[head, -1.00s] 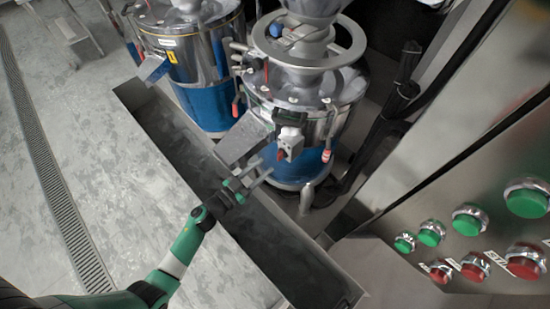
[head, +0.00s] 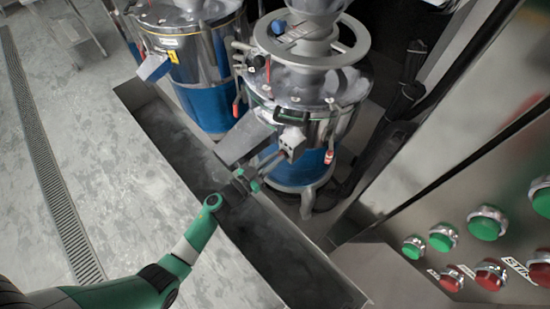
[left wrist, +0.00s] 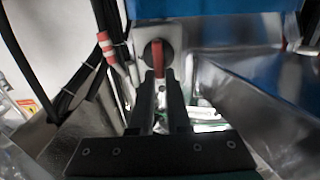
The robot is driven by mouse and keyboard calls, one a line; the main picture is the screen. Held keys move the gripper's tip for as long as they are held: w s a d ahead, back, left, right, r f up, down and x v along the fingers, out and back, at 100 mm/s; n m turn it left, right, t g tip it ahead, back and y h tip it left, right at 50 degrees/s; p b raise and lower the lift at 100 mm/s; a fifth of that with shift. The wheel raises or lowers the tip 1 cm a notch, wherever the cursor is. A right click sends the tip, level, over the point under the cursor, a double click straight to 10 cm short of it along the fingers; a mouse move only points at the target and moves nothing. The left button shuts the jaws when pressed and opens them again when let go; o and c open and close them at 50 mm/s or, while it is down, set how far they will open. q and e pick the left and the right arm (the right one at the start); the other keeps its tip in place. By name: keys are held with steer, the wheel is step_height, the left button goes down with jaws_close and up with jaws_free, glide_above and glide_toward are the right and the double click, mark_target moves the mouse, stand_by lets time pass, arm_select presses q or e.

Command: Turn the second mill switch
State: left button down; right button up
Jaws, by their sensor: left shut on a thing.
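The nearer mill, a steel drum with a blue lower part (head: 300,165), carries a small grey switch box (head: 293,140) on its front. In the left wrist view the red switch handle (left wrist: 158,58) sits on a dark round base, upright between my fingertips. My left gripper (head: 272,161) reaches the switch box from the lower left. In the left wrist view my left gripper (left wrist: 159,82) is shut on the red handle. The fingers hide the handle's end. My right gripper is not in view.
A steel chute (head: 243,138) is just left of the switch box. Another mill (head: 195,60) stands behind left. A control panel with green buttons (head: 487,223) is at right. A dark trough (head: 270,240) runs below.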

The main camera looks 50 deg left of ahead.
arm_select(q)
steer(key=shift+m, duration=0.3)
steer(key=m, duration=0.3)
steer(key=shift+d+p, duration=0.3)
steer(key=m, duration=0.3)
steer(key=shift+d+f+m, duration=0.2)
steer(key=shift+d+m, duration=0.1)
steer(key=shift+m, duration=0.1)
steer(key=m, duration=0.3)
steer(key=m+b, duration=0.1)
steer(key=shift+d+f+m, duration=0.25)
steer(key=shift+f+m, duration=0.05)
steer(key=shift+d+f+m+b, duration=0.1)
steer(key=shift+f+m+b, duration=0.15)
steer(key=shift+m, duration=0.9)
steer(key=shift+d+f+m+b, duration=0.1)
steer(key=shift+m+b, duration=0.15)
steer(key=shift+m, duration=0.9)
steer(key=c, duration=0.9)
jaws_free()
